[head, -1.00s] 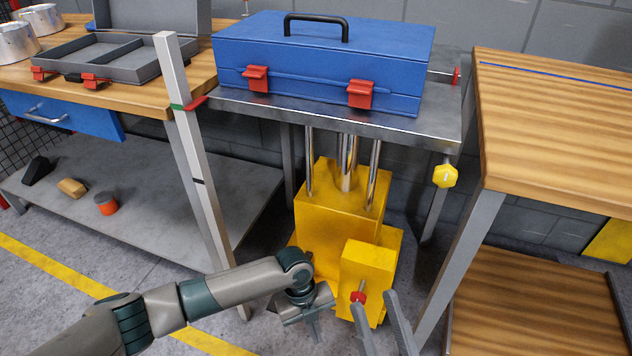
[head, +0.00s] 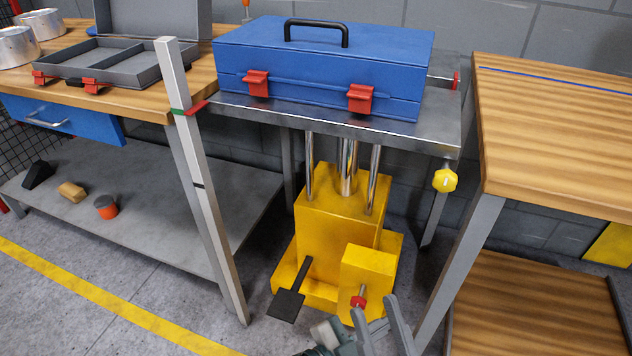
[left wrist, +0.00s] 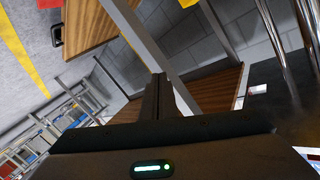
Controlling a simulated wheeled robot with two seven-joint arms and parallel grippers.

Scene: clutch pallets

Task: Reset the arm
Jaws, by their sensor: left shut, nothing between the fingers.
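My left gripper (left wrist: 160,82) shows in the left wrist view with its dark fingers together and nothing between them. The left arm no longer reaches across the head view. My right gripper (head: 378,316) is at the bottom of the head view, its two grey fingers apart and empty, in front of the small yellow block (head: 368,270) of the lift. A grey part beside it at the bottom edge is cut off, and I cannot tell which arm it belongs to.
A blue toolbox (head: 310,68) stands on the metal lift table (head: 440,110). The yellow lift base (head: 335,225) has a black pedal (head: 287,304) in front. Wooden benches stand left (head: 150,100) and right (head: 560,130). A pale upright post (head: 200,170) stands at left. Floor at lower left is clear.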

